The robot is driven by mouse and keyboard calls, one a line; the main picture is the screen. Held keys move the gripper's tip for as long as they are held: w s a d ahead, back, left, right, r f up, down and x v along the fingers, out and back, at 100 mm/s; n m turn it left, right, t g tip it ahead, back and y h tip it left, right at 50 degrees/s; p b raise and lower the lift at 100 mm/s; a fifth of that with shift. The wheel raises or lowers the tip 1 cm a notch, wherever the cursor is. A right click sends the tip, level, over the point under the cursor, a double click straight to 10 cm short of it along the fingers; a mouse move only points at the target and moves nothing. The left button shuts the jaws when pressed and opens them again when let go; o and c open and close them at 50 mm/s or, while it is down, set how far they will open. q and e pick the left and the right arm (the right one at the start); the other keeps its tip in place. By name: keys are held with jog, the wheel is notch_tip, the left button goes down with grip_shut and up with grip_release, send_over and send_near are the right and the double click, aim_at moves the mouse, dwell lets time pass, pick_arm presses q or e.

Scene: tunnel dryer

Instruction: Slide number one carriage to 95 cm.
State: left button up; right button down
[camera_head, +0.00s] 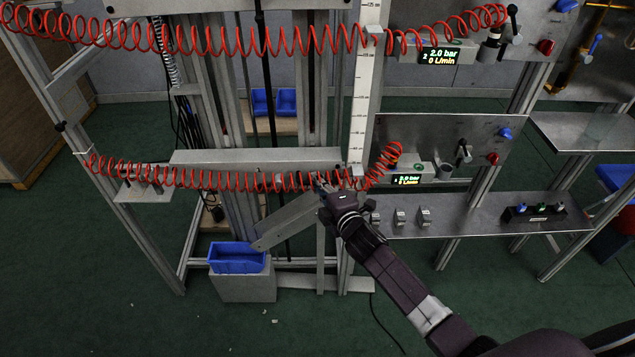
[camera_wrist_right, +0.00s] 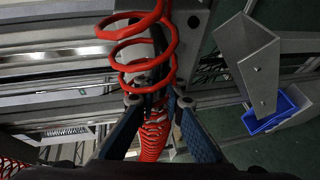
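The lower carriage (camera_head: 255,160), a long grey horizontal beam, sits low on the vertical frame beside a white ruler (camera_head: 361,105). I take it for number one, but the digit on the lower display (camera_head: 406,180) is too small to read surely. My right gripper (camera_head: 322,187) is at the beam's right end, just left of the ruler's foot. In the right wrist view its fingers (camera_wrist_right: 159,100) stand apart, with a red coiled hose (camera_wrist_right: 152,135) and dark parts between them. Whether they touch anything is unclear. The exact ruler reading is not legible. My left gripper is out of view.
Red coiled hoses (camera_head: 240,180) cross in front of the beam. An upper panel display (camera_head: 440,56) is marked 2. A slanted grey chute (camera_head: 290,220) and a blue bin (camera_head: 237,257) are below the beam. A metal shelf (camera_head: 470,215) stands right. Floor in front is mostly clear.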

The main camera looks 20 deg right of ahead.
jog(key=shift+r, duration=0.1)
dwell(0.3)
notch_tip(320, 180, up, 16)
jog(key=p, duration=1.3)
jog(key=shift+f, duration=0.3)
jog(key=c, duration=2)
grip_release()
jog(key=shift+f, duration=0.25)
jog(key=shift+s, duration=0.1)
jog(key=v, duration=1.1)
jog(key=shift+s+d, duration=0.1)
jog(key=shift+s, duration=0.25)
